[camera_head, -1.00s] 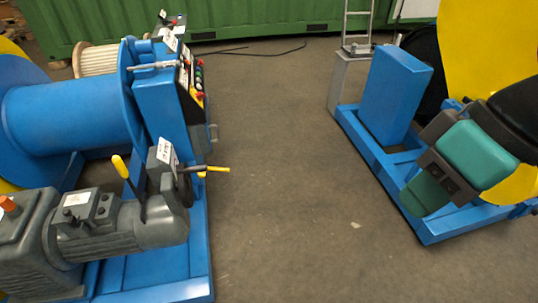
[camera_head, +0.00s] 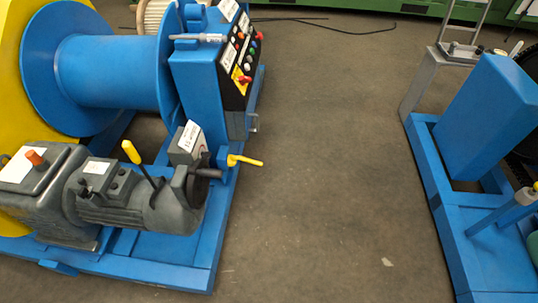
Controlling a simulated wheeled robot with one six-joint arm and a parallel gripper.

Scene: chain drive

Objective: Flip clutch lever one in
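Two yellow-handled levers are on the left blue winch machine. One lever (camera_head: 131,152) stands tilted up beside the grey motor. The other yellow handle (camera_head: 245,160) points right, low beside a dark crank-like handle (camera_head: 206,173). A small grey box with a white label (camera_head: 190,136) sits between them. The label is too small to read, so I cannot tell which lever is clutch lever one. My gripper is not in view. Only a teal patch, probably my arm, shows at the right edge.
The left machine has a blue drum (camera_head: 108,72), a grey motor (camera_head: 120,195) and a control panel with buttons (camera_head: 241,56). A second blue frame (camera_head: 436,195) with a blue block (camera_head: 487,110) stands at right. The concrete floor (camera_head: 325,170) between them is clear.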

